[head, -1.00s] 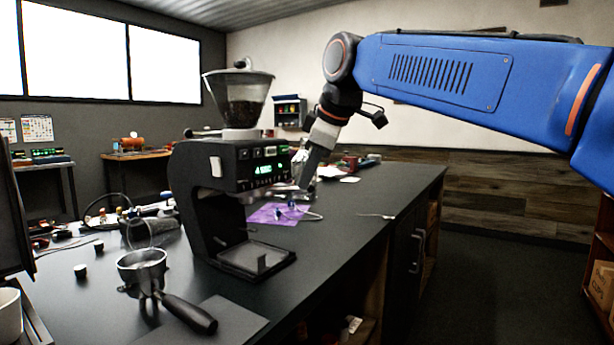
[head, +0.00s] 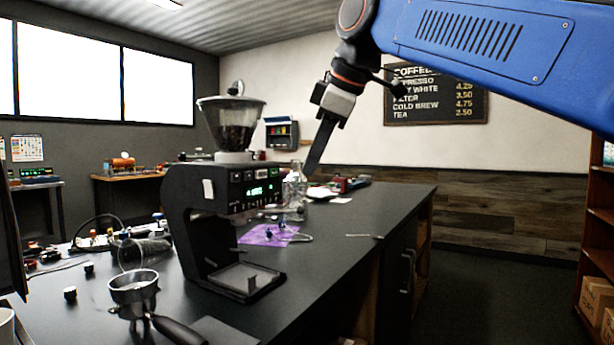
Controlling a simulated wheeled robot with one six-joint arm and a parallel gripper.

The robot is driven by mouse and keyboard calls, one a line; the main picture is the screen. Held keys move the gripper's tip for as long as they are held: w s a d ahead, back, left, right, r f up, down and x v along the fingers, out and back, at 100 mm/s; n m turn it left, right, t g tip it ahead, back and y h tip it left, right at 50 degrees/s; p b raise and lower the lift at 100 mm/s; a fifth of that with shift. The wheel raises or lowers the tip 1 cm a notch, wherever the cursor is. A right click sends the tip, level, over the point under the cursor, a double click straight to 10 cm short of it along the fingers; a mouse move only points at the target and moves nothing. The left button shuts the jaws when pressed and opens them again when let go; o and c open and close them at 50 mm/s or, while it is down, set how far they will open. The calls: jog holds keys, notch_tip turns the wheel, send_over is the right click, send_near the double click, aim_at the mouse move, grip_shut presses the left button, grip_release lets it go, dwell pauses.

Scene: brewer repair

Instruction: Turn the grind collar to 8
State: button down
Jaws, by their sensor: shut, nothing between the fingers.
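The black brewer (head: 205,215) stands on the dark counter, with a lit green display (head: 255,191) on its front. A clear hopper (head: 232,120) with dark beans sits on top. Under the hopper is a pale collar (head: 235,157), with a dark handle reaching left from about there. I cannot read any number on the collar. My gripper (head: 311,168) is shut and empty, pointing down to the right of the brewer, apart from the hopper and collar in the picture.
A portafilter (head: 135,290) stands at the front left of the counter (head: 340,255). Small loose parts and cables clutter the left side. The counter's right part is mostly clear.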

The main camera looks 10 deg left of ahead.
send_near(280, 211)
notch_tip(280, 211, down, 4)
jog(key=s, duration=0.2)
jog(key=shift+w+d+f, duration=0.1)
jog(key=shift+w+f, duration=0.05)
jog(key=shift+w, duration=0.85)
jog(key=shift+w+d+f, duration=0.1)
jog(key=shift+w+f, duration=0.1)
jog(key=shift+w, duration=0.75)
jog(key=shift+w, duration=0.1)
jog(key=shift+w+a+f, duration=0.1)
jog(key=shift+w+a, duration=0.05)
jog(key=shift+w, duration=0.7)
